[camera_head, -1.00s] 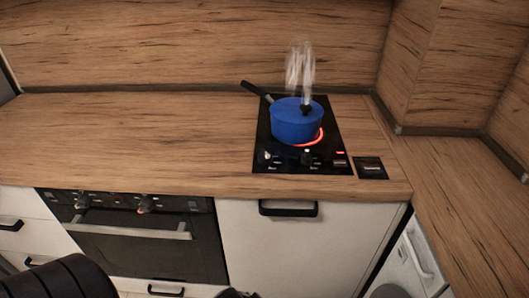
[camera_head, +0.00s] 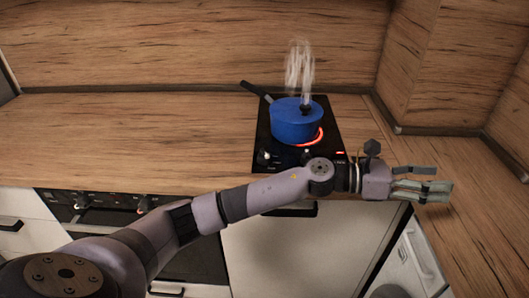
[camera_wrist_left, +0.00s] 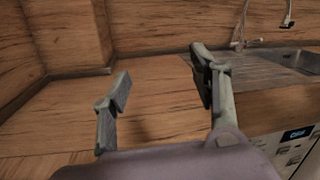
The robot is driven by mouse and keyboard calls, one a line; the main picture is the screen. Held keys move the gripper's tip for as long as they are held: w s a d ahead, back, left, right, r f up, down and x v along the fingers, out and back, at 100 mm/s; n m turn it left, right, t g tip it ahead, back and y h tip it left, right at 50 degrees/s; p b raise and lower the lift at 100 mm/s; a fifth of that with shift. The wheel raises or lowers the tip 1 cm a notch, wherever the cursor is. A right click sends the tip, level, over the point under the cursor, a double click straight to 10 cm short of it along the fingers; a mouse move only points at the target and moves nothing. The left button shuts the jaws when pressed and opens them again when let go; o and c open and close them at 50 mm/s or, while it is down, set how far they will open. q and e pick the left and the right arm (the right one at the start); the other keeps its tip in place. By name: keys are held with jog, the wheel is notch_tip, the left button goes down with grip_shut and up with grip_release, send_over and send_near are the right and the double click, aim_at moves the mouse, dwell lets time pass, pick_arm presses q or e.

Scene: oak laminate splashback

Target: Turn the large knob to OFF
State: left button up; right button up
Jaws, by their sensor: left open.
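A black hob (camera_head: 265,135) is set in the wooden counter, with a lidded blue pot (camera_head: 294,122) steaming on its glowing red ring. Two knobs sit on the hob's front edge: a left knob (camera_head: 265,157) and a right knob (camera_head: 306,154). I cannot tell from their size which is the large one, nor read their marks. My arm covers part of the front edge near the right knob. My left gripper (camera_head: 440,180) is open and empty, to the right of the hob above the counter's corner. The left wrist view shows its two fingers apart (camera_wrist_left: 160,72). My right gripper is not in view.
An oven (camera_head: 84,208) with its own knobs is below the counter on the left. Wooden walls rise behind and at right. A sink (camera_wrist_left: 302,62) and tap (camera_wrist_left: 239,38) show in the left wrist view. The counter (camera_head: 120,140) left of the hob is clear.

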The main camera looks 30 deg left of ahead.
pick_arm(q)
jog(key=a+f+m+g+y, duration=0.1)
jog(key=a+m+g+y, duration=0.15)
jog(key=m, duration=0.35)
notch_tip(320, 180, up, 7)
jog(key=m+g+y, duration=0.5)
jog(key=m+y, duration=0.4)
jog(key=y, duration=0.6)
send_over(264, 151)
jog(key=s, duration=0.1)
jog(key=f, duration=1.1)
jog(key=f+p, duration=0.1)
jog(key=f, duration=0.5)
jog(key=shift+w+f, duration=0.2)
jog(key=shift+w, duration=0.2)
